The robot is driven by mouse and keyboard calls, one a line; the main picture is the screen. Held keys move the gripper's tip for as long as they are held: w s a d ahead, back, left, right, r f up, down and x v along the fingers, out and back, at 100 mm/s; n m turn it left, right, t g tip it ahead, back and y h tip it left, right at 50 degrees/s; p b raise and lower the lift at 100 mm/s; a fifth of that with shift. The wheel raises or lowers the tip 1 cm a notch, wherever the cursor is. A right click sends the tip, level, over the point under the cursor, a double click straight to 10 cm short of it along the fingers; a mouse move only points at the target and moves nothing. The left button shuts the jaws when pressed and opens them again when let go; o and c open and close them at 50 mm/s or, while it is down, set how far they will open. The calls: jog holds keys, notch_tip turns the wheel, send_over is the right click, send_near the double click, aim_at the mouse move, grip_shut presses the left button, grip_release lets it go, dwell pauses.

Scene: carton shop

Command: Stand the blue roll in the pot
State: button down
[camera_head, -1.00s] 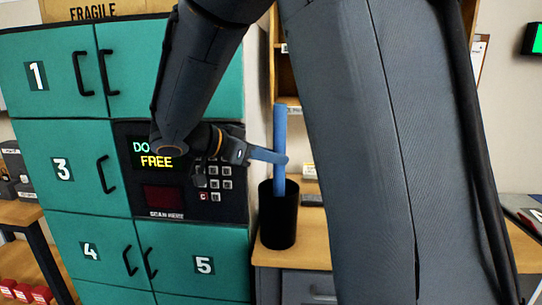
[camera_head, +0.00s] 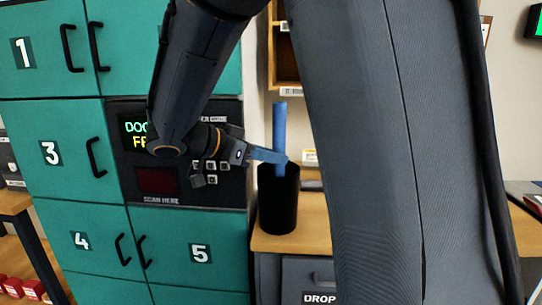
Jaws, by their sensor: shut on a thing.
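The blue roll (camera_head: 279,127) stands upright, with its lower end inside the mouth of the black pot (camera_head: 278,208). The pot's wall hides how deep the roll reaches. The pot stands on the wooden counter (camera_head: 312,222) near its left edge. My gripper (camera_head: 280,160) comes in from the left, its blue fingers shut on the roll just above the pot's rim. The fingers are close to the rim; I cannot tell whether they touch it.
Teal numbered lockers (camera_head: 198,250) and a dark keypad panel (camera_head: 160,181) stand close on the left, behind my arm. A wooden shelf (camera_head: 286,62) is behind the roll.

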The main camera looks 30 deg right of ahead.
jog(key=c, duration=1.4)
grip_release()
jog(key=shift+o, duration=0.2)
jog(key=b+v, duration=0.1)
jog(key=v, duration=0.6)
jog(key=shift+a+r+b, duration=0.2)
jog(key=shift+a+b, duration=0.15)
jog(key=shift+s, duration=0.1)
